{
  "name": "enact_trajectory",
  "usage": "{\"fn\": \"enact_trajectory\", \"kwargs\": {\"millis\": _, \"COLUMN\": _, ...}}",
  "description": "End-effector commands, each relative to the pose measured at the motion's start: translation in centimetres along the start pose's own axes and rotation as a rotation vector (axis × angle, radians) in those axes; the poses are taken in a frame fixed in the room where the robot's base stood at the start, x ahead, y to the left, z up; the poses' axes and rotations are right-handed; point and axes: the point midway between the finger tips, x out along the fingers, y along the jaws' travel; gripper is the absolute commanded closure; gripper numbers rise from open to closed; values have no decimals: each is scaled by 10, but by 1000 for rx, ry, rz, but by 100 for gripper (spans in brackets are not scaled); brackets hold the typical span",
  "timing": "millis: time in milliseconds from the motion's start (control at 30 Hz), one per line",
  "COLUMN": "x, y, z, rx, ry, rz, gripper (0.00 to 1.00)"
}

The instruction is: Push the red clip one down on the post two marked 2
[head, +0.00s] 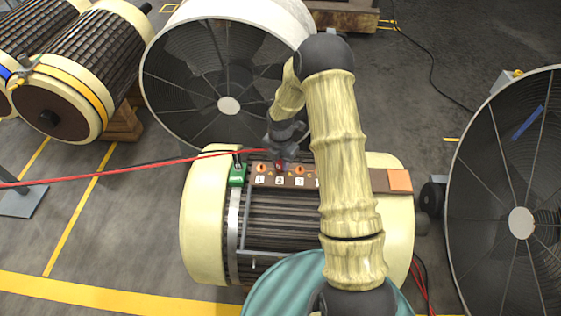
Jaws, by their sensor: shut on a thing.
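The terminal strip (340,183) is a brown board on top of the cream and dark ribbed rotor. Its white labels 1, 2 and 3 run left to right. Label 2 (280,181) lies just in front of my gripper (282,155). My gripper points down over the strip and is shut on the red clip one (281,165), a small red thing at the post marked 2. The post itself is mostly hidden by the clip and gripper. I cannot tell how far down the clip sits.
A red cable (120,175) runs in from the left edge towards the strip. A green block (237,175) with a dark lever stands at the strip's left end. Orange-topped posts 1 (261,169) and 3 (299,170) flank post 2. Large fans (228,80) stand behind and at right.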

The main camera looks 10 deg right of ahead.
Motion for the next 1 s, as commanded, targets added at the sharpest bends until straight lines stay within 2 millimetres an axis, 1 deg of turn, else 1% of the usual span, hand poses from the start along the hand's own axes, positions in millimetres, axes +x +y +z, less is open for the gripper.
{"fn": "enact_trajectory", "kwargs": {"millis": 267, "x": 4, "y": 0, "z": 0, "rx": 0, "ry": 0, "rz": 1, "gripper": 100}}
{"fn": "enact_trajectory", "kwargs": {"millis": 300, "x": 3, "y": 0, "z": 0, "rx": 0, "ry": 0, "rz": 1, "gripper": 70}}
{"fn": "enact_trajectory", "kwargs": {"millis": 367, "x": 3, "y": 0, "z": 0, "rx": 0, "ry": 0, "rz": 1, "gripper": 58}}
{"fn": "enact_trajectory", "kwargs": {"millis": 400, "x": 3, "y": 0, "z": 0, "rx": 0, "ry": 0, "rz": 1, "gripper": 50}}
{"fn": "enact_trajectory", "kwargs": {"millis": 667, "x": 3, "y": 0, "z": 0, "rx": 0, "ry": 0, "rz": 0, "gripper": 50}}
{"fn": "enact_trajectory", "kwargs": {"millis": 767, "x": 0, "y": 0, "z": 0, "rx": 0, "ry": 0, "rz": 1, "gripper": 50}}
{"fn": "enact_trajectory", "kwargs": {"millis": 867, "x": -8, "y": 0, "z": 0, "rx": 1, "ry": 0, "rz": 3, "gripper": 50}}
{"fn": "enact_trajectory", "kwargs": {"millis": 1000, "x": -29, "y": 0, "z": 1, "rx": 1, "ry": -2, "rz": 3, "gripper": 50}}
